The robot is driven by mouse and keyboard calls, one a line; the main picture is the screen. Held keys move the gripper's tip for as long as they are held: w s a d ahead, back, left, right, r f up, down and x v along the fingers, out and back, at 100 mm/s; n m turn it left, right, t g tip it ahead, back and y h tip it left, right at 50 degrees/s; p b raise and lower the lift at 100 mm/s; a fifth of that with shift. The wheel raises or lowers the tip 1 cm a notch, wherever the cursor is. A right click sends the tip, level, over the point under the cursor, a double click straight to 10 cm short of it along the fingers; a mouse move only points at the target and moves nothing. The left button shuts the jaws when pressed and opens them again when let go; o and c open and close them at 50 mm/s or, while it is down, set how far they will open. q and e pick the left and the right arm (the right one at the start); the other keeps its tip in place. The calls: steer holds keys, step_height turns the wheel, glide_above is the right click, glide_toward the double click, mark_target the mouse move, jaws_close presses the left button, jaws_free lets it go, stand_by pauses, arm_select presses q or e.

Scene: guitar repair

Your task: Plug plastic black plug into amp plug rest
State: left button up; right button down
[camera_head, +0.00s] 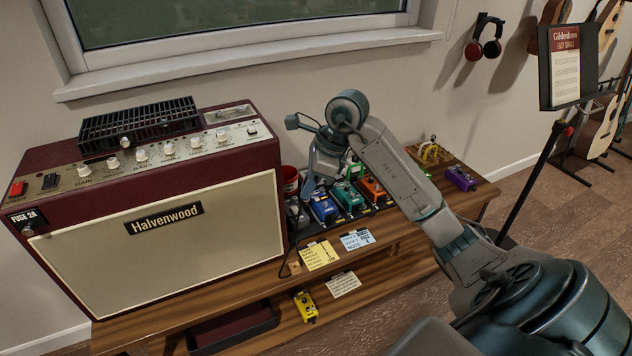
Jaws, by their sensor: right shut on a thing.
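My right arm comes in from the right, and its gripper (309,188) points down just right of the amp (165,240), above the bench. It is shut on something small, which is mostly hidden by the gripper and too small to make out. A dark piece (294,212) shows just below and left of the fingertips; I cannot tell if it is the black plug, a cable or the plug rest. The amp is dark red with a cream front and a knob panel on top. No plug rest can be made out for certain. My left gripper is not in view.
Blue (323,208), green and orange pedals stand in a row right of the gripper. A red cup (290,181) is behind it. A yellow pedal (306,306) is on the lower shelf. A music stand (566,66) is right.

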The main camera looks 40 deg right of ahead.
steer(key=shift+w+a+f+n+g+b, duration=0.25)
steer(key=shift+w+f+b, duration=1.2)
steer(key=shift+f, duration=2.85)
steer(key=shift+w+f+n+g+b, duration=0.1)
steer(key=shift+w+f+n+b, duration=0.35)
steer(key=shift+f+b, duration=2.9)
steer(key=shift+w+a+f+n+g+b, duration=0.25)
steer(key=shift+w+f+b, duration=0.7)
steer(key=shift+f, duration=4.35)
steer(key=shift+d+f+b, duration=0.15)
steer(key=shift+f+b, duration=0.2)
steer(key=shift+f, duration=0.1)
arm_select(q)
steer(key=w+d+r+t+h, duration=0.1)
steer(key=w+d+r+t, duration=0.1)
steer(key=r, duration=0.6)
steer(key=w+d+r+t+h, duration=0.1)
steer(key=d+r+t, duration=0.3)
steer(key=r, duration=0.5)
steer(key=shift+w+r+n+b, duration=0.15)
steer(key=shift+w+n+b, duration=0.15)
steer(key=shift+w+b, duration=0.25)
arm_select(e)
steer(key=shift+f, duration=0.55)
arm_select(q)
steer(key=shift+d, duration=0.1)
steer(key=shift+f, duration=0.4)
